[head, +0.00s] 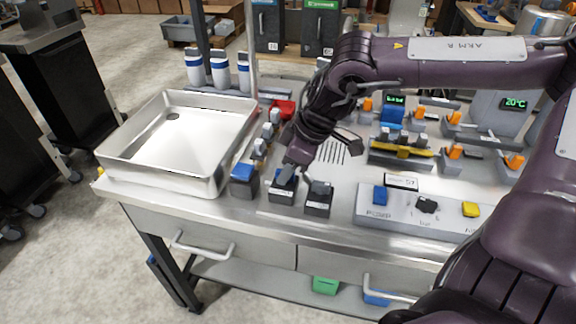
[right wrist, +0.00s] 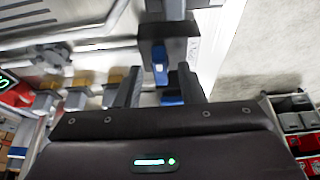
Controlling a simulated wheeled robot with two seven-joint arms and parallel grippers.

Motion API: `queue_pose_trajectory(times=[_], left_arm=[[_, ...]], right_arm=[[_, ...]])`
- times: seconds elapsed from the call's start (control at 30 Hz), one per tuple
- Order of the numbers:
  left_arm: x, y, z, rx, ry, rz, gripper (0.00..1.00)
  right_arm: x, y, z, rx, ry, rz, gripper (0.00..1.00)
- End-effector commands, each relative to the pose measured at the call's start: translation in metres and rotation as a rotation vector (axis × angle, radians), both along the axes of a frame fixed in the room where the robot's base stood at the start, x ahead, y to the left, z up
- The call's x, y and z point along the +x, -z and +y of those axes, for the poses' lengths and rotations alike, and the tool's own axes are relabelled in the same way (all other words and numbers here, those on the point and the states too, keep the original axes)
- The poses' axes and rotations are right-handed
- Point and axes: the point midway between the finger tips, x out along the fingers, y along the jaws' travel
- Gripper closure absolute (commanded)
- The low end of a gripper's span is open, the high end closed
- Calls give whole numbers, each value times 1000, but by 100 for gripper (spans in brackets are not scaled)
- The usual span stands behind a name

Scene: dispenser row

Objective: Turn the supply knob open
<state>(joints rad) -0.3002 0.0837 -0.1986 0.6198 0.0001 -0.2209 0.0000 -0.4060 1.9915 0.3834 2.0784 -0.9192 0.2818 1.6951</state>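My right gripper (head: 286,174) reaches down over the middle one of three small dark blocks at the front of the steel counter. The middle block (head: 281,196) is partly covered by the gripper. In the right wrist view the gripper (right wrist: 161,88) has its two fingers spread, with a blue handle (right wrist: 160,62) on a dark block (right wrist: 168,48) showing ahead between them. I cannot tell whether a finger touches it. Beside it stand a blue-topped block (head: 243,174) and a dark-topped block (head: 318,199). No label I can read names the supply knob. My left gripper is out of view.
A steel tray (head: 125,157) sits to the left. A control panel (head: 382,217) with a blue button, black knob and yellow button is at right. Orange-handled fittings (head: 455,152) and a small display (head: 514,103) stand behind it. Bottles (head: 219,70) stand at the back.

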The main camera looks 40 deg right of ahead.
Motion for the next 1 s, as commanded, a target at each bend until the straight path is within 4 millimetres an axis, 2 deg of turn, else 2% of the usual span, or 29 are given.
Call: queue_pose_trajectory(times=[0.1,0.27,0.57,1.0], left_arm=[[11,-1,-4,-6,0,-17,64],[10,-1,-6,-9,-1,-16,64],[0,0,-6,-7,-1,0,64],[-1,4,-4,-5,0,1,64]], right_arm=[[1,2,0,0,0,0,65],[1,2,0,0,0,0,65],[1,2,0,0,-1,0,100],[1,2,0,-1,-68,-2,100]])
